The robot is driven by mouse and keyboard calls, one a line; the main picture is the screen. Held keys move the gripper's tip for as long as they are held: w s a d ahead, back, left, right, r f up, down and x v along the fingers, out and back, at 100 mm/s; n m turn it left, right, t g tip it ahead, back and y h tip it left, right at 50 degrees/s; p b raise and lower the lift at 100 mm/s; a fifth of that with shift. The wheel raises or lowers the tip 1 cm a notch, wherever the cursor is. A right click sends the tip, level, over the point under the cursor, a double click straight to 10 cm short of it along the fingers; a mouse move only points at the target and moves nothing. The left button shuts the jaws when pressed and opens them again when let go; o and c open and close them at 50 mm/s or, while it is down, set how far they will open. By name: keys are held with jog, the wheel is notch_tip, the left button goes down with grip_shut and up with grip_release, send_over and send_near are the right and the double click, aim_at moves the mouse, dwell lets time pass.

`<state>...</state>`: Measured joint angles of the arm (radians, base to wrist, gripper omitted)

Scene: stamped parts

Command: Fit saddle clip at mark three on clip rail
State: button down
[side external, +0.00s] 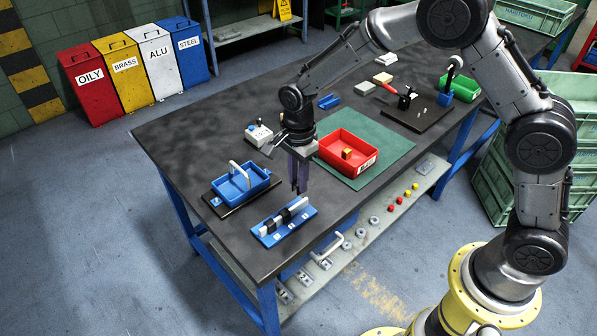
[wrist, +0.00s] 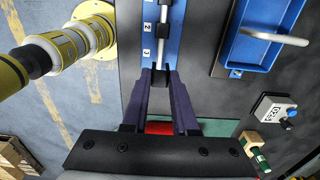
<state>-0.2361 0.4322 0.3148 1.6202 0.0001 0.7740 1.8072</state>
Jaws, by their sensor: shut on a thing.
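My gripper (side external: 298,188) points down above the far right end of the clip rail. In the wrist view, my gripper (wrist: 160,73) has its fingers close together on a small dark piece, the saddle clip (wrist: 160,78), largely hidden between them. The clip rail is a white bar on a blue base (side external: 268,240), with dark clips (side external: 286,215) on the bar. In the wrist view, the rail's blue base (wrist: 147,40) shows marks 2 and 3, with mark three (wrist: 146,53) just ahead of the fingertips. I cannot tell whether the held clip touches the bar.
A blue tray with a white handle (side external: 219,188) stands left of the rail. A red bin (side external: 330,148) on a green mat (side external: 396,146) lies behind my gripper. A white control box (side external: 258,134) stands further back. Bare dark table lies around the rail.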

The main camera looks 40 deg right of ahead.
jog(key=shift+f, duration=1.75)
jog(key=shift+f, duration=1.65)
jog(key=c, duration=0.6)
grip_release()
jog(key=shift+r, duration=0.1)
notch_tip(320, 180, up, 14)
jog(key=shift+f, duration=0.2)
